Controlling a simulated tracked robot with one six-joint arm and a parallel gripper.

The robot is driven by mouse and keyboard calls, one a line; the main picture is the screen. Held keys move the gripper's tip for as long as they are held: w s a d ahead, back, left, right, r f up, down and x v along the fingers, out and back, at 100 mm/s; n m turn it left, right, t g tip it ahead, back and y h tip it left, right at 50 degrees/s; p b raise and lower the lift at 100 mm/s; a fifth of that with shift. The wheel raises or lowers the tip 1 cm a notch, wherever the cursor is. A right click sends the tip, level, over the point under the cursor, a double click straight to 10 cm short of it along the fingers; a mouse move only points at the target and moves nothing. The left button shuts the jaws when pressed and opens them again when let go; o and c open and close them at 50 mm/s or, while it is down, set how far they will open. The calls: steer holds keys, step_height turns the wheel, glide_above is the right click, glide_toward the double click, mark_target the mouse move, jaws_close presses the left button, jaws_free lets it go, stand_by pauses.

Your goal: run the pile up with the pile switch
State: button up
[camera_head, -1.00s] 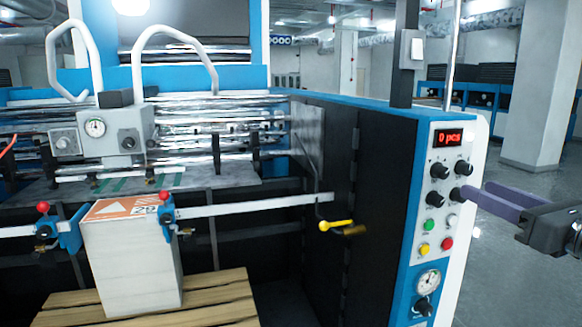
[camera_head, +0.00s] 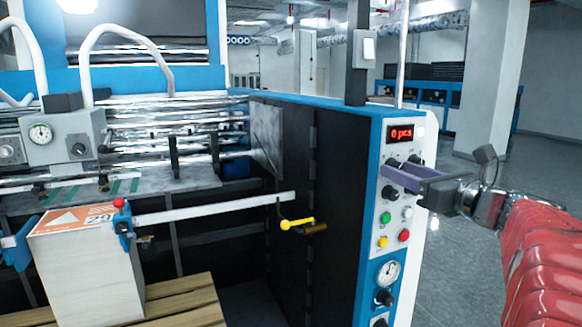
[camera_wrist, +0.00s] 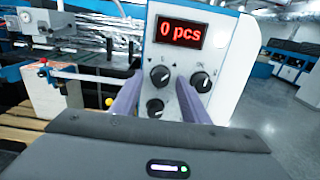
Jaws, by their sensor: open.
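The pile (camera_head: 90,275) is a white stack with an orange printed top sheet marked 29, on a wooden pallet at lower left. The control panel (camera_head: 368,225) carries several black knobs and a red display (camera_head: 401,134) reading 0 pcs. In the wrist view, one upper-left knob (camera_wrist: 160,76) has small triangle marks above it; I cannot read which knob is labelled as the pile switch. My gripper (camera_head: 388,172) is open, its purple fingers at the panel's knobs. In the wrist view, the fingers (camera_wrist: 158,90) lie either side of the left knobs, apart from them. The fingers partly hide knobs in the head view.
Below the knobs are green (camera_head: 385,218), yellow (camera_head: 382,242) and red (camera_head: 404,235) buttons and a gauge (camera_head: 388,272). A yellow-ended lever (camera_head: 298,223) sticks out left of the panel. A grey switch box (camera_head: 365,50) is on a post above. Open floor lies right.

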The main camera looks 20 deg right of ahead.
steer(key=shift+c, duration=0.6)
jaws_close()
steer(key=shift+n, duration=0.3)
steer(key=n, duration=0.8)
stand_by(0.4)
steer(key=shift+o, duration=0.6)
jaws_free()
